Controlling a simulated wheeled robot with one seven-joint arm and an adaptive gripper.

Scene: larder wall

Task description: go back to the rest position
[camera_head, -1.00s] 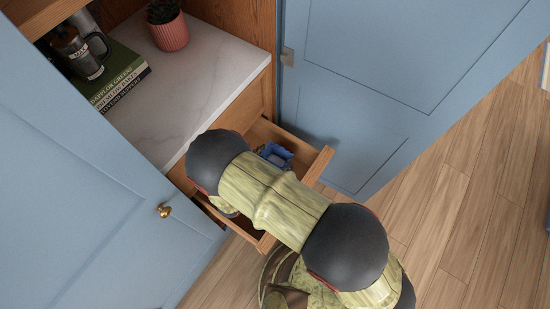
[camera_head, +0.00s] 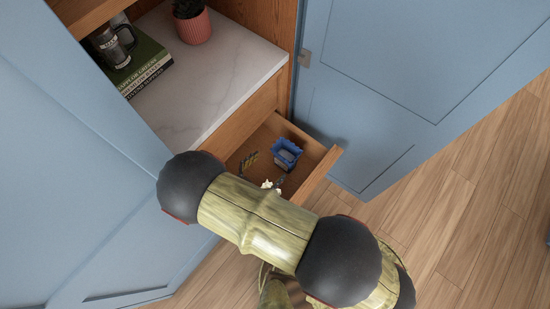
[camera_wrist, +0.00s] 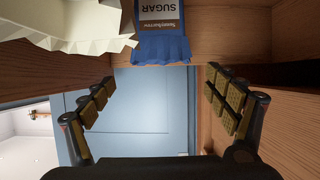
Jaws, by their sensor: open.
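My gripper (camera_wrist: 158,106) is open and empty in the wrist view, its two padded fingers wide apart. In the head view it is mostly hidden behind my arm. The open wooden drawer (camera_head: 322,167) lies beyond my arm. A blue packet (camera_head: 286,153) lies inside it. In the wrist view the packet, marked SUGAR (camera_wrist: 160,45), is at the top, beyond and apart from the fingers. A cream, crumpled-edged thing (camera_wrist: 70,25) fills the upper left there.
A blue door (camera_head: 390,90) stands open at the right and another blue door (camera_head: 75,180) at the left. The marble shelf (camera_head: 215,90) holds books (camera_head: 145,68), a dark mug (camera_head: 112,45) and a potted plant (camera_head: 194,25). Clear wood floor (camera_head: 480,190) lies at lower right.

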